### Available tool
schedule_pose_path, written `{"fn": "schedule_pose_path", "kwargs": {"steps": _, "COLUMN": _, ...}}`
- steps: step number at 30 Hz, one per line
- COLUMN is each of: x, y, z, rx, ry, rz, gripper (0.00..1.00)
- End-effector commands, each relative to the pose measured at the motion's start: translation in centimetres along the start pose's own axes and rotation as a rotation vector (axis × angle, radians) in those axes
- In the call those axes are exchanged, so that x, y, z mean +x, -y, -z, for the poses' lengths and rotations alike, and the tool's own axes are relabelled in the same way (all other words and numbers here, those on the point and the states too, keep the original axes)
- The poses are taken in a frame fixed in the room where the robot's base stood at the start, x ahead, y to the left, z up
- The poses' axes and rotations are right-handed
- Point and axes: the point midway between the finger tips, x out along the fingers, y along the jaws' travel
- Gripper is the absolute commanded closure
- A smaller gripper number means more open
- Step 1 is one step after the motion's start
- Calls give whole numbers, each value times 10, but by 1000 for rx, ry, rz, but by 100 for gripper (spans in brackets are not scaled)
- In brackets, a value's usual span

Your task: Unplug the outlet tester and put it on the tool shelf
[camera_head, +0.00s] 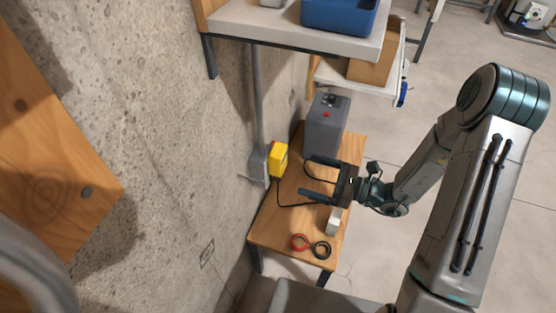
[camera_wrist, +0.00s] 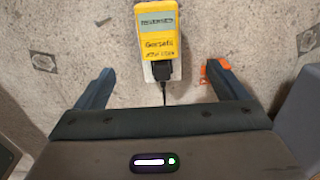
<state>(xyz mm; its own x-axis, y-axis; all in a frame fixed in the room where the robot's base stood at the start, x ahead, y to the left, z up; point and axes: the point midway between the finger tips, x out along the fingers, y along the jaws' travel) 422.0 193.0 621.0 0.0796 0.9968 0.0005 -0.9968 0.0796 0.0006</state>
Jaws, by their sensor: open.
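The yellow outlet tester (camera_head: 278,158) is at a grey wall outlet box (camera_head: 259,167) on the concrete wall. In the wrist view the tester (camera_wrist: 158,35) is upright, with a small display and printed text. A black plug (camera_wrist: 161,71) with a cable sits just below it. My gripper (camera_head: 308,178) is open and empty, to the right of the tester and apart from it. In the wrist view its two fingers stand either side of and below the tester. A grey shelf (camera_head: 300,40) is above on the wall; I cannot tell if it is the tool shelf.
A wooden bench (camera_head: 285,223) below holds a grey box (camera_head: 326,124), a red ring (camera_head: 300,243) and a black ring (camera_head: 321,250). A blue bin (camera_head: 338,17) is on the upper shelf. A cardboard box (camera_head: 368,67) is on a white shelf (camera_head: 345,80).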

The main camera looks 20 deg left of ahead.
Motion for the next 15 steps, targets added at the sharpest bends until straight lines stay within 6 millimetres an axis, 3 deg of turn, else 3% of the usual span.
{"fn": "schedule_pose_path", "kwargs": {"steps": 15, "x": 66, "y": -1, "z": -1, "rx": -1, "ry": 1, "rz": -4, "gripper": 7}}
